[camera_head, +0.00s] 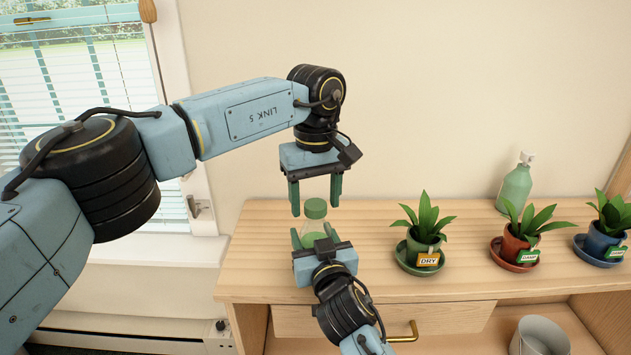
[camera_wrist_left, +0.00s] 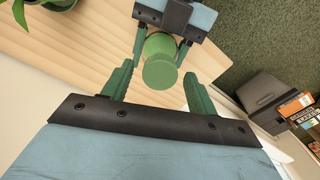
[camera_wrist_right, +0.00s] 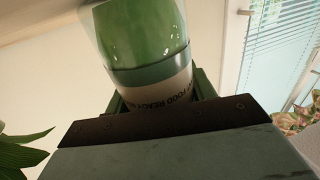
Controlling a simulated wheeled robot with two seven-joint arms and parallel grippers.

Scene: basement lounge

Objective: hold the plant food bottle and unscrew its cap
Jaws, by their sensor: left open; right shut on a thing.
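The plant food bottle (camera_head: 314,228) is clear with green contents and stands upright. Its green cap (camera_head: 316,208) is on top and also shows from above in the left wrist view (camera_wrist_left: 160,72). My right gripper (camera_head: 318,240) is shut on the bottle's body from the front; the label is partly hidden by the fingers in the right wrist view. My left gripper (camera_head: 315,211) points down over the bottle, open, with its two fingers on either side of the cap and gaps showing. In the left wrist view the left fingertips (camera_wrist_left: 160,80) are apart with the cap between and beyond them.
The wooden cabinet top (camera_head: 360,215) holds three potted plants to the right: green pot (camera_head: 424,248), red pot (camera_head: 515,247) and blue pot (camera_head: 600,243). A green pump bottle (camera_head: 515,187) stands behind them. A grey bucket (camera_head: 540,337) is on the lower shelf.

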